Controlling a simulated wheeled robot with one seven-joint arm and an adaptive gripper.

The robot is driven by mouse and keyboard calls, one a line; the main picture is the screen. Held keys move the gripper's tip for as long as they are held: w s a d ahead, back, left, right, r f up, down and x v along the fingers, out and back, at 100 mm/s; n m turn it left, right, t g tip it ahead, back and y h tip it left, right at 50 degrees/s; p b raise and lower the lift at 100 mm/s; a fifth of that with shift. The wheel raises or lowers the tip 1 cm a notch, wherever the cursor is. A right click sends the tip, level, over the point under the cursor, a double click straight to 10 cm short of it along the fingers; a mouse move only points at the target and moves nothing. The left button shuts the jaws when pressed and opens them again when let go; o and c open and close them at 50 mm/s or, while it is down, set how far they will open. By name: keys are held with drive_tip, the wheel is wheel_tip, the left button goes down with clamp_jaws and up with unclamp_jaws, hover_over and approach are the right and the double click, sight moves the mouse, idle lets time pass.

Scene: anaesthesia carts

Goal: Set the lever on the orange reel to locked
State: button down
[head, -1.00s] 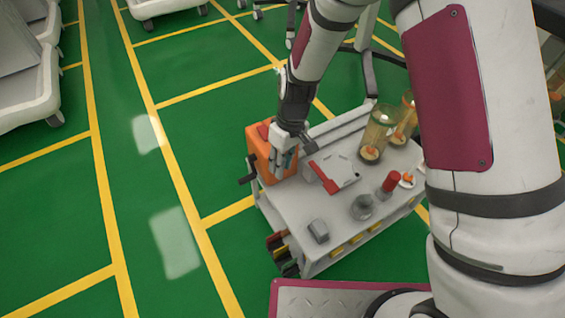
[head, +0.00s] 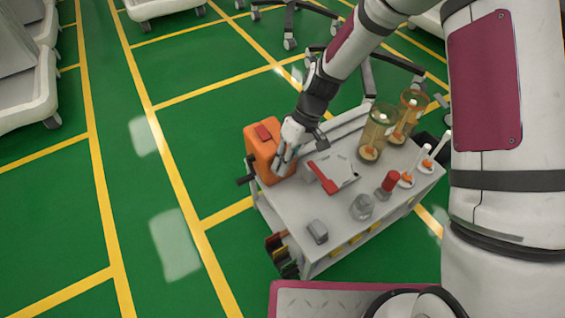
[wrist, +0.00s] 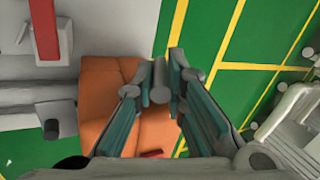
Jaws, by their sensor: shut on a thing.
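The orange reel (head: 257,146) is a boxy orange case on the back left corner of the grey cart, with a dark red patch on top. My gripper (head: 281,165) is at its right side. In the wrist view the orange case (wrist: 105,85) lies left of and below my fingers. There my gripper (wrist: 161,68) is shut on a short grey rod (wrist: 160,88), which looks like the reel's lever. The fingers hide part of it, and I cannot read any lock marking.
The cart top (head: 290,205) also holds a white plate with a red handle (head: 323,178), amber-green cylinders (head: 376,133), a red-capped item (head: 390,181) and a small grey block (head: 317,231).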

drive_tip(key=shift+w+d+f+g+y+b, duration=0.2)
drive_tip(key=shift+d+f+g+y, duration=0.15)
drive_tip(key=shift+g+y, duration=0.45)
drive_tip(key=shift+w+d+f+g+y+b, duration=0.25)
drive_tip(key=shift+g+y, duration=0.3)
drive_tip(key=shift+y, duration=0.6)
drive_tip(key=shift+w+d+f+g+y+b, duration=0.15)
drive_tip(key=shift+d+f+g+y, duration=0.2)
drive_tip(key=shift+g+y, duration=0.45)
drive_tip(key=shift+s+f+y, duration=0.1)
drive_tip(key=shift+y, duration=0.15)
drive_tip(key=c, duration=1.6)
unclamp_jaws()
drive_tip(key=v, duration=1.2)
